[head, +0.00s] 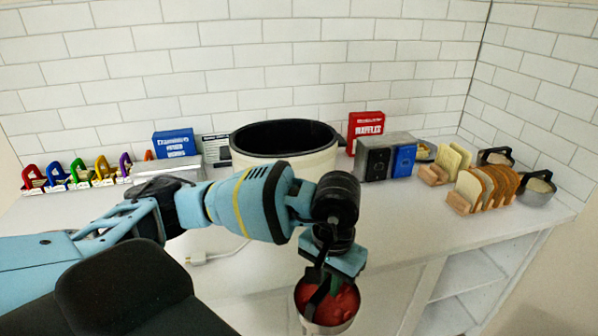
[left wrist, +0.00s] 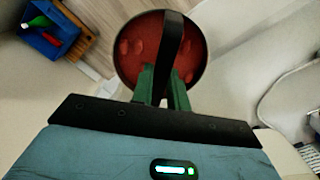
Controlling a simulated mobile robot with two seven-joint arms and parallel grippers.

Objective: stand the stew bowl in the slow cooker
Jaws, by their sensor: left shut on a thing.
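The stew bowl (head: 345,302) is a round metal bowl with red stew and a black strap handle arching over it. It also shows in the left wrist view (left wrist: 130,52). My left gripper (head: 325,272) is shut on the handle from above, its green fingers (left wrist: 160,88) on either side of the strap. The bowl hangs roughly upright low in the head view, in front of the counter. The slow cooker (head: 250,162) is a cream pot with a black rim, open at the top, standing at the back of the counter. My arm hides its lower front. My right gripper is not in view.
Blue box (head: 175,143), red box (head: 366,125) and a dark appliance (head: 376,160) flank the cooker. Toast racks (head: 480,190) and handled bowls (head: 537,189) stand right; colourful clips (head: 85,172) stand left. The counter (head: 420,215) is clear in front. A white cable plug (head: 197,259) lies left.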

